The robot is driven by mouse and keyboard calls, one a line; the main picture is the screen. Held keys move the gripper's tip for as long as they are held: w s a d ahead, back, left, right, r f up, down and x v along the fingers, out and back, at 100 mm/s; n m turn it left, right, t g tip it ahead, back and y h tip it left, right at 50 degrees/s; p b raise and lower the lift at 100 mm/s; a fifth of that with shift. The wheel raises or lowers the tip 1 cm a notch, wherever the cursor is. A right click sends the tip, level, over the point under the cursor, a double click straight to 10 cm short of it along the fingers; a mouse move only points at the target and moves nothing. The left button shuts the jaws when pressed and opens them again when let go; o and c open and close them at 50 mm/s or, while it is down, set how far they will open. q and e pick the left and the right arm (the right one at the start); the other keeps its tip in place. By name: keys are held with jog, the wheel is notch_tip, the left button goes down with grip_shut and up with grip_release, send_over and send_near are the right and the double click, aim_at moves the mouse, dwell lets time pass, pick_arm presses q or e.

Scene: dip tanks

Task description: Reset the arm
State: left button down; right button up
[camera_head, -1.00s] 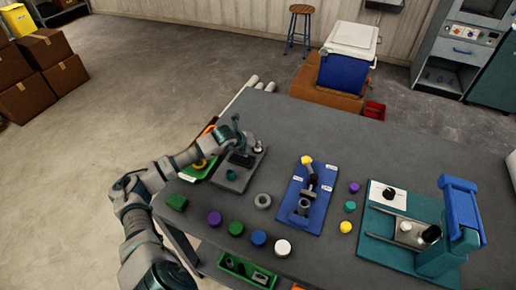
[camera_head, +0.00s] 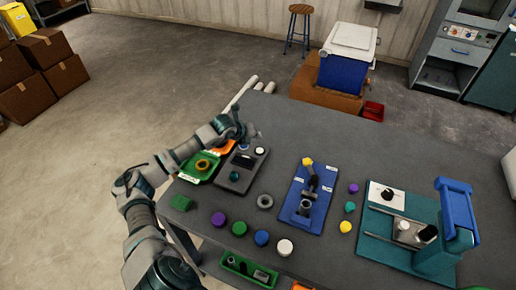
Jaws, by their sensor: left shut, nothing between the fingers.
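My left arm (camera_head: 178,155) comes in from the left and reaches over the table's left edge. My left gripper (camera_head: 246,134) is shut and empty, small in the view, at the far end of the grey block (camera_head: 233,187). The block carries a teal round piece (camera_head: 234,175), a dark recess and a pale round piece (camera_head: 261,151). I cannot tell whether the gripper touches anything there. My right gripper is not in view.
A green tray (camera_head: 189,175) with a yellow ring (camera_head: 203,165) and an orange tray (camera_head: 222,147) lie beside the arm. A blue fixture (camera_head: 297,213) and a teal press (camera_head: 455,235) stand to the right. Several coloured caps line the front. The table's far middle is clear.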

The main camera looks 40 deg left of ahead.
pick_arm(q)
jog(key=shift+d+r, duration=0.35)
jog(key=shift+r, duration=0.05)
